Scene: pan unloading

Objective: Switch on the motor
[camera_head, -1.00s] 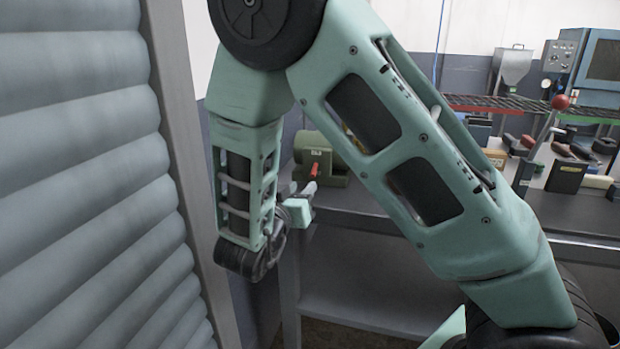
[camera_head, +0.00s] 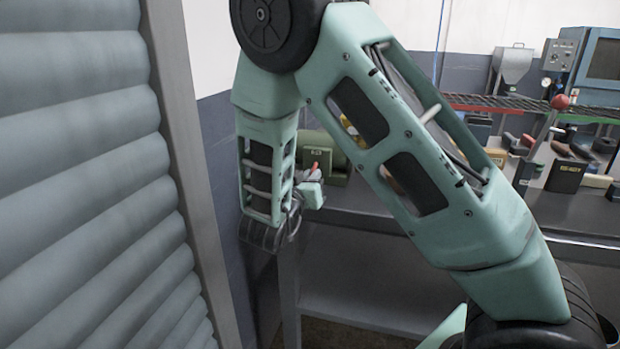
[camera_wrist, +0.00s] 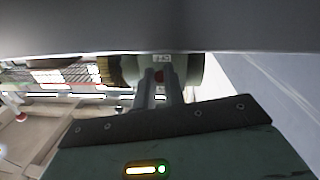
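The motor (camera_head: 336,160) is a green machine with a dark label plate, on the dark bench at the back left. Its red switch lever (camera_head: 315,166) shows just above my gripper (camera_head: 313,178). In the wrist view the motor (camera_wrist: 188,72) is straight ahead, with its label visible. My gripper (camera_wrist: 160,76) points at it with two grey fingers apart. A small red part of the lever (camera_wrist: 159,75) shows between the fingertips. I cannot tell whether the fingers touch it. My arm hides part of the motor in the head view.
A grey ribbed shutter (camera_head: 90,180) fills the left side, close to my arm. A blue machine (camera_head: 600,65) stands at the back right.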

